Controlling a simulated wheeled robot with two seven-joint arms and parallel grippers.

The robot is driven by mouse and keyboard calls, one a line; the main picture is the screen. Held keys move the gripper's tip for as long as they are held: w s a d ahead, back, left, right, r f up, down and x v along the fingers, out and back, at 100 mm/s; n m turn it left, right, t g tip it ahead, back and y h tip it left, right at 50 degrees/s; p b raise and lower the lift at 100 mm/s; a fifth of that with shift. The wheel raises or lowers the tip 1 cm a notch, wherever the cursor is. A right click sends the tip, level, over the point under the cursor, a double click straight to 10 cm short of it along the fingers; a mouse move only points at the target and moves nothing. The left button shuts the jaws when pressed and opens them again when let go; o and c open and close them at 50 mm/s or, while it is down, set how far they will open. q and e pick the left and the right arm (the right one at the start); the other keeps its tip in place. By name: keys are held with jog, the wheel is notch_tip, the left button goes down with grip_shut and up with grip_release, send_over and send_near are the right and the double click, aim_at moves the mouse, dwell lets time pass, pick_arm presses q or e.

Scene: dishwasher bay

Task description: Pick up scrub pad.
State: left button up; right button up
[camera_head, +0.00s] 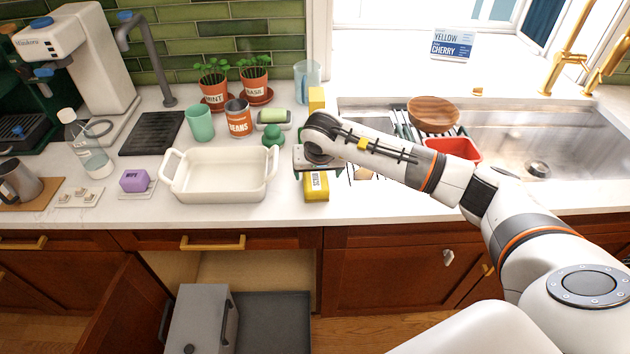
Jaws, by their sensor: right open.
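The scrub pad (316,188) is a yellow block with a label that seems to read "SCRUB". It lies near the front edge of the counter, between the white baking dish and the sink. My right gripper (317,169) is open, with its fingers over the back part of the pad; the wrist hides part of that area. I cannot tell whether the fingers touch the pad. My left gripper is not in view.
A white baking dish (220,183) stands to the left of the pad. A green scrubber (272,136) and a beans can (238,122) stand behind. To the right are the sink (550,150), a wooden bowl (432,112) and a red container (455,149).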

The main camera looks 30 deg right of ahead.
aim_at(316, 178)
jog(key=x, duration=0.1)
jog(key=p+x, duration=0.1)
jog(key=x, duration=0.1)
jog(key=shift+w+a+f, duration=0.1)
jog(key=shift+a+f, duration=0.1)
jog(key=shift+f, duration=0.05)
jog(key=shift+w+f, duration=0.1)
jog(key=shift+f, duration=0.2)
jog(key=shift+c, duration=0.8)
jog(key=c, duration=0.9)
jog(key=shift+r, duration=0.15)
notch_tip(316, 178, up, 9)
jog(key=b, duration=0.2)
jog(key=shift+b, duration=0.35)
jog(key=shift+r, duration=0.45)
